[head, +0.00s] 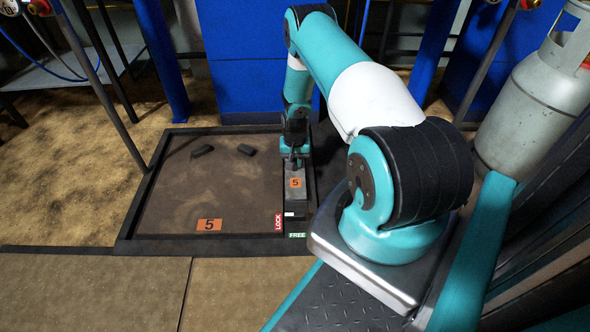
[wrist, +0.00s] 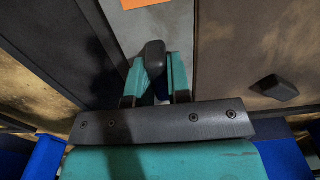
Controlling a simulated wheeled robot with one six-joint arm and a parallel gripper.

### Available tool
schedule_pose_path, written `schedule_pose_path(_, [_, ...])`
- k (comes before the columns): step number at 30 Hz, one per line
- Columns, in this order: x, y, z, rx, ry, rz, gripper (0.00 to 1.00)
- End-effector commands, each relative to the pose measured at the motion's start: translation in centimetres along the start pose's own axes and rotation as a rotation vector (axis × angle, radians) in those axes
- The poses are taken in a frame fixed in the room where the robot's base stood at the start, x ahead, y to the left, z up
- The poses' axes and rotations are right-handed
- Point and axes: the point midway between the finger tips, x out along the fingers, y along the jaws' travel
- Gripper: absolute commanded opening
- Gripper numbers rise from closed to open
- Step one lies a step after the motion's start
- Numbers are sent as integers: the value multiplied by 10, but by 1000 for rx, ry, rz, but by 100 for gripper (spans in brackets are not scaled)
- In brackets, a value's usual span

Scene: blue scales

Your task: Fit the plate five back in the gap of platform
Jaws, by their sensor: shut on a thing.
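Plate five (head: 294,199) is a narrow grey plate with an orange "5" label. In the head view it lies along the right side of the platform (head: 240,187), over the gap strip there. I cannot tell whether it sits flush or slightly raised. My gripper (head: 294,161) is at the plate's far part, pointing down. In the wrist view my gripper (wrist: 155,66) has its teal fingers shut on a dark knob (wrist: 155,52) of the grey plate (wrist: 168,26). The knob's lower part is hidden by the gripper.
A grey gas cylinder (head: 530,110) stands at right.

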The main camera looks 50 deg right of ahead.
Motion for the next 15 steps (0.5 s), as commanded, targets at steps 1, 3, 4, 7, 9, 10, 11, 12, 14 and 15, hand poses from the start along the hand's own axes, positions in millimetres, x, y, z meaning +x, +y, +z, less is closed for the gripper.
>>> schedule_pose_path(1, [16, 0, 0, 0, -1, 0, 0])
schedule_pose_path(3, [25, 0, 0, 0, 0, 0, 0])
schedule_pose_path(4, [26, 0, 0, 0, 0, 0, 0])
schedule_pose_path(7, [24, 0, 0, 0, 1, 0, 0])
schedule_pose_path(9, [24, 0, 0, 0, 1, 0, 0])
schedule_pose_path(10, [24, 0, 0, 0, 0, 0, 0])
schedule_pose_path(11, [24, 0, 0, 0, 0, 0, 0])
schedule_pose_path(12, [24, 0, 0, 0, 0, 0, 0])
schedule_pose_path(14, [27, 0, 0, 0, 0, 0, 0])
schedule_pose_path(15, [28, 0, 0, 0, 0, 0, 0])
